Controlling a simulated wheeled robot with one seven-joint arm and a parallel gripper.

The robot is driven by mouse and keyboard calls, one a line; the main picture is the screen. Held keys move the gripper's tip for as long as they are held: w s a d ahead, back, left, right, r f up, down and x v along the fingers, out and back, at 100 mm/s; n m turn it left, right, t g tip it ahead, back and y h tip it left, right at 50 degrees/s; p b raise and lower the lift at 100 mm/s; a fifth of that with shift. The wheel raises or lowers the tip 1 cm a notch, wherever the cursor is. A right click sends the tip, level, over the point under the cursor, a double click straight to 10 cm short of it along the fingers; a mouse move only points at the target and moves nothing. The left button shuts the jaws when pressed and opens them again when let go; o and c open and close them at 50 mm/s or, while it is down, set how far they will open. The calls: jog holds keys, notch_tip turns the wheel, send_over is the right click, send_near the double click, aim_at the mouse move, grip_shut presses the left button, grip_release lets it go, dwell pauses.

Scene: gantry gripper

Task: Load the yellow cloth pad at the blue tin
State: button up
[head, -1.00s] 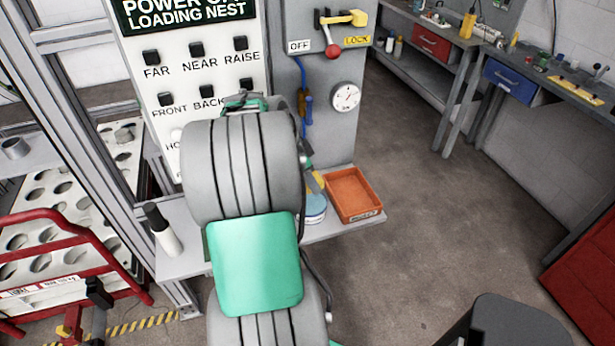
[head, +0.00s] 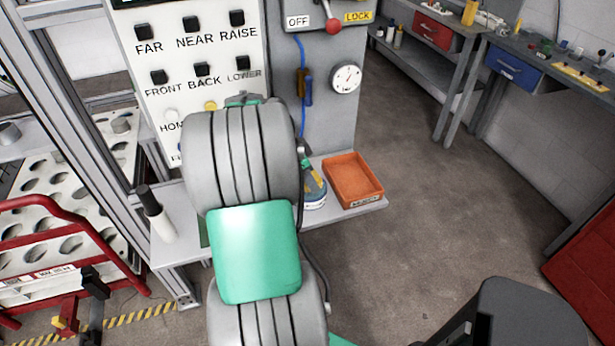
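The blue tin (head: 314,203) stands on the grey shelf, just left of the orange tray, with its left side hidden by my arm. A small yellow patch, which looks like the yellow cloth pad (head: 318,188), shows at the top of the tin. I cannot tell whether it is in the tin, on its rim or held above it. My grey and green arm covers the middle of the view. My gripper is mostly hidden behind it; dark and green parts show close above the tin, but no fingertips can be made out.
The orange tray (head: 352,181) sits at the shelf's (head: 180,248) right end. A white bottle with a black cap (head: 156,213) stands at its left. The button panel (head: 185,50) and gauge (head: 346,78) rise behind. A red rack (head: 60,225) is at left. Open floor lies right.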

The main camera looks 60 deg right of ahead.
jog(key=shift+f+b, duration=0.55)
jog(key=shift+b, duration=0.05)
dwell(1.6)
jog(key=shift+r+p, duration=2.2)
jog(key=shift+r, duration=1.35)
